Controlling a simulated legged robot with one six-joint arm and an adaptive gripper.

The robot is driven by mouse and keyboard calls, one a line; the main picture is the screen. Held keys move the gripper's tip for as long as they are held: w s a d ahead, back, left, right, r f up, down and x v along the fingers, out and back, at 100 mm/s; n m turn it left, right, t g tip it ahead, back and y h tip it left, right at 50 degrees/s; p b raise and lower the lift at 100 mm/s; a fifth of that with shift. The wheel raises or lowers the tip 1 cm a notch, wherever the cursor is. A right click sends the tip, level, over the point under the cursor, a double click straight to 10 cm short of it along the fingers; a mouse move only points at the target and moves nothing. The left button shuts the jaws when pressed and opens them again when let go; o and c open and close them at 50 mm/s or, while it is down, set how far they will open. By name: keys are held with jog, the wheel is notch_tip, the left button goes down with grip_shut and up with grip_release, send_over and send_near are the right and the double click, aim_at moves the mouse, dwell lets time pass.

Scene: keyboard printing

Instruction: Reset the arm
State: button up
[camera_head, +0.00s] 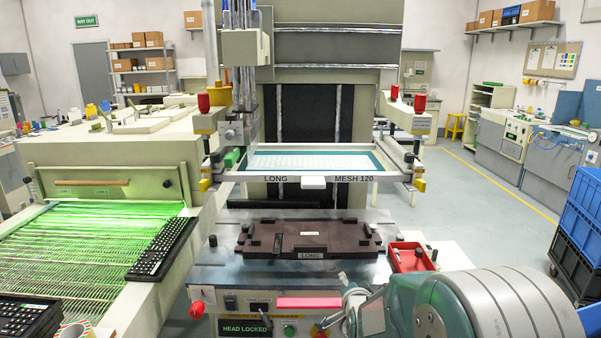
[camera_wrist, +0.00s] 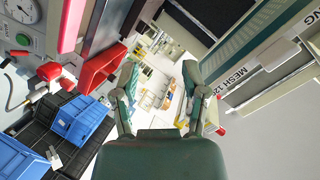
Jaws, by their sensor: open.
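My gripper (camera_wrist: 161,76) is open and empty in the wrist view, its two fingers spread apart with only background between them. In the head view my arm reaches in from the lower right, and my gripper is partly seen low in front of the printing machine, near the pink strip (camera_head: 309,303). The brown fixture marked LONG (camera_head: 310,255) lies on the machine's table with no keyboard on it. The screen frame marked LONG MESH 120 (camera_head: 233,176) is raised above it. The frame also shows at the right of the wrist view (camera_wrist: 238,98).
A red tray (camera_head: 405,262) sits right of the fixture; it also shows in the wrist view (camera_wrist: 95,72). A black keyboard (camera_head: 163,248) lies on the green-lit conveyor (camera_head: 80,245) at left, another at lower left. Blue crates (camera_head: 578,225) stand at right. Open floor lies behind them.

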jog(key=s+d+r+n+g, duration=0.1)
jog(key=s+r+n+g, duration=0.2)
jog(key=s, duration=0.9)
jog(key=s+d+r+n+g, duration=0.1)
jog(key=s+r+n+g, duration=0.1)
jog(key=s, duration=0.9)
jog(key=s+d+r+n+g, duration=0.1)
jog(key=s+r+n+g, duration=0.2)
jog(key=s, duration=0.9)
jog(key=shift+s+d+r+n+g, duration=0.2)
jog(key=shift+s+r+n+g, duration=0.15)
jog(key=shift+r+n, duration=0.7)
jog(key=shift+f, duration=0.15)
